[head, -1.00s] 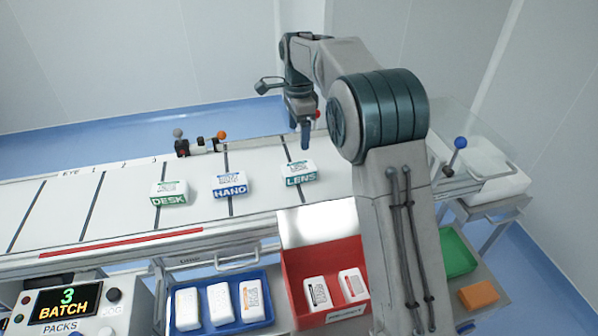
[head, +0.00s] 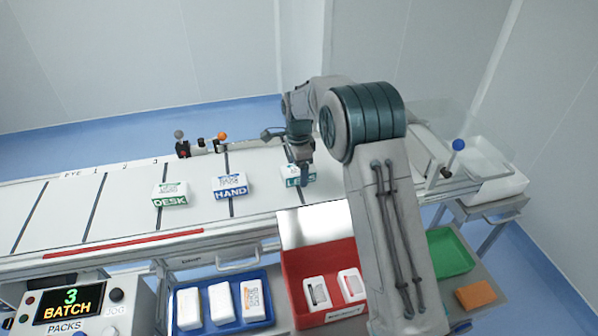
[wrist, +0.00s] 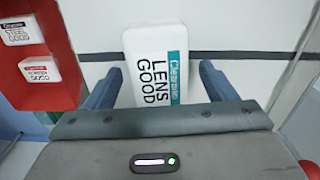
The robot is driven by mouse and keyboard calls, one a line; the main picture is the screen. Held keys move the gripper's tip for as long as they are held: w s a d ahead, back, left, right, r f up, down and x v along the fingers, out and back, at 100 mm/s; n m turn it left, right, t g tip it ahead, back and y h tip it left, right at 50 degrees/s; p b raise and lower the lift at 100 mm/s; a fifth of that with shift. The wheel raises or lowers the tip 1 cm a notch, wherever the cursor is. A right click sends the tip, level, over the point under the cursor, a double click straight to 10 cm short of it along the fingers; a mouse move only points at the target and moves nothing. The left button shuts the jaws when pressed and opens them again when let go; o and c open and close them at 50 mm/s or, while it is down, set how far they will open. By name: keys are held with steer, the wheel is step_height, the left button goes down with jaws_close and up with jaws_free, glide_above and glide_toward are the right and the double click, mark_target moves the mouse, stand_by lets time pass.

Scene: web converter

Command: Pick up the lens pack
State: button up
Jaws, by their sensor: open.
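The lens pack (head: 291,181) is a white box with a green label on the right part of the white conveyor, partly hidden behind my gripper (head: 304,182) in the head view. In the wrist view the lens pack (wrist: 156,68) shows its printed top, "LENS GOOD". My gripper (wrist: 157,85) is open. Its two blue fingers stand on either side of the pack's near end, with a gap visible on both sides.
The hand pack (head: 230,186) and desk pack (head: 170,194) stand to the left on the conveyor (head: 90,205). In front are a blue tray (head: 222,274) and a red bin (head: 325,255), both holding white packs. A green tray (head: 450,252) is at right.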

steer(key=shift+f, duration=0.35)
steer(key=c, duration=1.1)
steer(key=shift+r, duration=0.1)
steer(key=shift+c, duration=0.2)
